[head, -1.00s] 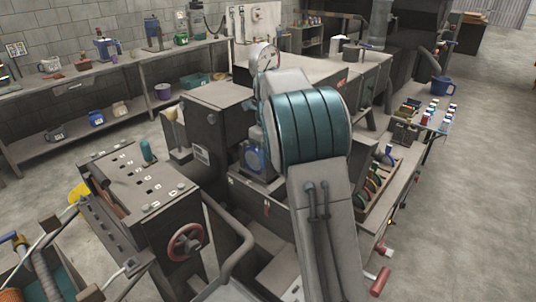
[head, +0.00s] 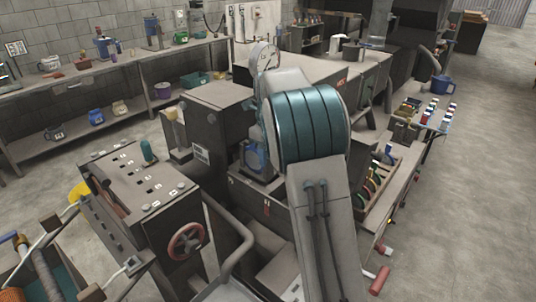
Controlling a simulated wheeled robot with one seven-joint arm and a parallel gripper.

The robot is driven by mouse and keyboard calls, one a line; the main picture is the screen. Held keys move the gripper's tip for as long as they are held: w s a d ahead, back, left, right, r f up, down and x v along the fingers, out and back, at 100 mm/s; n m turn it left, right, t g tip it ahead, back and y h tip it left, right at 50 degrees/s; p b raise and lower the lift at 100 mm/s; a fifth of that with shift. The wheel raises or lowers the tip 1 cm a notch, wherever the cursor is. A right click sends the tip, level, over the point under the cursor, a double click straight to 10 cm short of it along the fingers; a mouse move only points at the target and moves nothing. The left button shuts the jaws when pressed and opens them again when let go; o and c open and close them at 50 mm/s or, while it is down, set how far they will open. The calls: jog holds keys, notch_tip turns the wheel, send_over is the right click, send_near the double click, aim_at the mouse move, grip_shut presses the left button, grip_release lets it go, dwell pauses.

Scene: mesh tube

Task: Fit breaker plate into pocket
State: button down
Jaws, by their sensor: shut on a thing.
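My arm, with a grey link and a broad teal joint, covers the middle of the head view. My gripper is hidden behind it, so its jaws and anything between them are out of sight. The breaker plate cannot be made out. A blue rounded part (head: 254,156) is set in the grey machine (head: 222,125) just left of my arm and is partly covered by it. I cannot tell whether the pocket is there, and no open pocket is visible.
A rack of coloured discs (head: 375,182) is right of my arm. A cabinet with a red handwheel (head: 186,241) stands at front left. Shelves (head: 100,70) line the wall. The floor at right is clear.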

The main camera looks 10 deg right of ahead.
aim_at(268, 174)
jog(key=shift+f+b, duration=1.9)
jog(key=shift+f, duration=1.65)
dwell(0.6)
jog(key=c, duration=0.9)
grip_release()
jog(key=shift+c, duration=0.2)
jog(key=shift+f, duration=0.1)
notch_tip(268, 174, up, 14)
jog(key=shift+s+d+r+b, duration=0.1)
jog(key=shift+b, duration=0.35)
